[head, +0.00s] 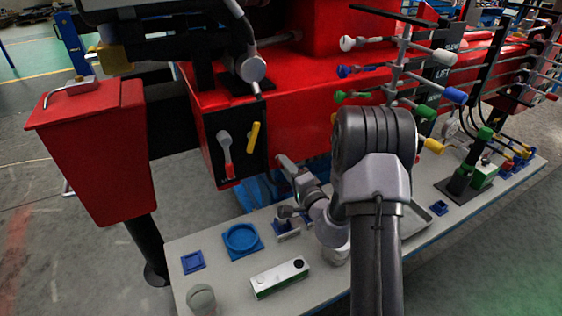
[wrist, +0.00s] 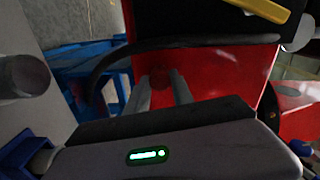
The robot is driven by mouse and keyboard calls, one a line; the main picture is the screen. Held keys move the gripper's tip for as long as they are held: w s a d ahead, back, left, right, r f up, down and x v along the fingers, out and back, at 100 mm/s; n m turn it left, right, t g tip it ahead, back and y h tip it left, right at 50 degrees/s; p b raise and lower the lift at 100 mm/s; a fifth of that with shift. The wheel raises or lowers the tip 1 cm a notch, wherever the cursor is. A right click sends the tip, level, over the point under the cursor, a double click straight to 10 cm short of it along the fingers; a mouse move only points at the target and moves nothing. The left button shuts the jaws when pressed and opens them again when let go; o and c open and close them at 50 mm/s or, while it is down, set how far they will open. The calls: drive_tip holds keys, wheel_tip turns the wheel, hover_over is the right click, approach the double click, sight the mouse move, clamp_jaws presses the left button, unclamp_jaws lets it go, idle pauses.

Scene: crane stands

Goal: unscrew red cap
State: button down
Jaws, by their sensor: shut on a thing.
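The red cap (wrist: 172,76) is a small, dark red round shape against the red crane body (wrist: 210,72) in the wrist view. My gripper's two grey fingers (wrist: 164,86) reach up to it from below, one on each side, and are shut on it. In the head view my gripper (head: 287,166) points at the lower part of the red crane body (head: 290,115), right of the black lever panel. The cap cannot be made out there. Its thread and any opening behind it are hidden.
A black panel with a red-handled lever (head: 225,150) and a yellow lever (head: 253,137) is left of my gripper. A black hose (wrist: 110,62) curves close by in the wrist view. Below is a grey table (head: 215,277) with a blue round holder (head: 242,240) and a level (head: 279,277).

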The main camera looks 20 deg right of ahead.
drive_tip(key=n, duration=0.5)
drive_tip(key=c, duration=1)
unclamp_jaws()
drive_tip(key=shift+c, duration=0.3)
drive_tip(key=shift+c, duration=0.6)
